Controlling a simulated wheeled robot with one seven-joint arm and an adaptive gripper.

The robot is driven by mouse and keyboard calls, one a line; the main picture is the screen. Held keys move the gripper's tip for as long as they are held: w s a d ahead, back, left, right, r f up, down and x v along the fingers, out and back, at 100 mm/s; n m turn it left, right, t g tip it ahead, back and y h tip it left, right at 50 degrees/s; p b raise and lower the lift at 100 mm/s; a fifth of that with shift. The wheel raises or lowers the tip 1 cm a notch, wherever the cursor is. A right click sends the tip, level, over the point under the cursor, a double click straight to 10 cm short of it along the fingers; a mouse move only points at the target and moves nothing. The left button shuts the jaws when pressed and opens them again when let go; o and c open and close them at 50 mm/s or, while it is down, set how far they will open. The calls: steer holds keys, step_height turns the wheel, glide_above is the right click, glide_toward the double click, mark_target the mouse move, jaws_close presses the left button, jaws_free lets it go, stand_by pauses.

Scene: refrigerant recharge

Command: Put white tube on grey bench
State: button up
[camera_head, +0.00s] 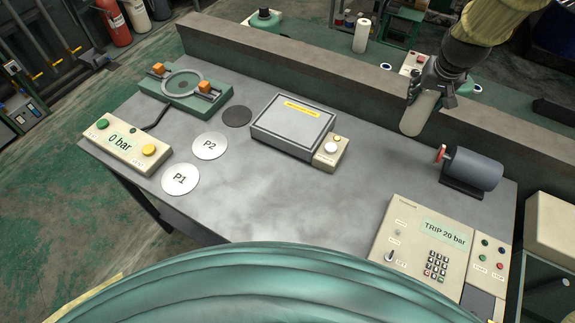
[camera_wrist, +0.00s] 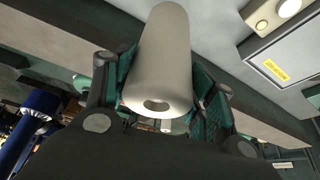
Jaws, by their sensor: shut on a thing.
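The white tube (camera_head: 419,113) is held by my gripper (camera_head: 437,88) over the back right part of the grey bench (camera_head: 300,195). The tube hangs slightly tilted, its lower end in front of the bench's back ledge. In the wrist view the white tube (camera_wrist: 160,62) sits between the two green-padded fingers of my gripper (camera_wrist: 165,88), with a hole in its near end. I cannot tell from the head view whether its lower end touches the bench top.
A dark cylinder (camera_head: 474,169) on a stand and a trip panel (camera_head: 425,245) are at the bench's right. A scale (camera_head: 293,122) stands mid-bench. Discs P1 (camera_head: 181,179) and P2 (camera_head: 209,146), a 0 bar box (camera_head: 127,145) and a green fixture (camera_head: 185,90) are at left. The centre front is clear.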

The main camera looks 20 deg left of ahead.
mark_target(418, 120)
steer(key=shift+s+f+b, duration=0.1)
steer(key=shift+f+b, duration=0.85)
steer(key=shift+f, duration=0.35)
steer(key=shift+f+p, duration=1.8)
steer(key=shift+f, duration=3.4)
steer(key=o, duration=1.5)
steer(key=shift+c, duration=0.2)
steer(key=shift+r, duration=0.25)
steer(key=shift+b+v, duration=1.65)
steer(key=shift+v, duration=4.3)
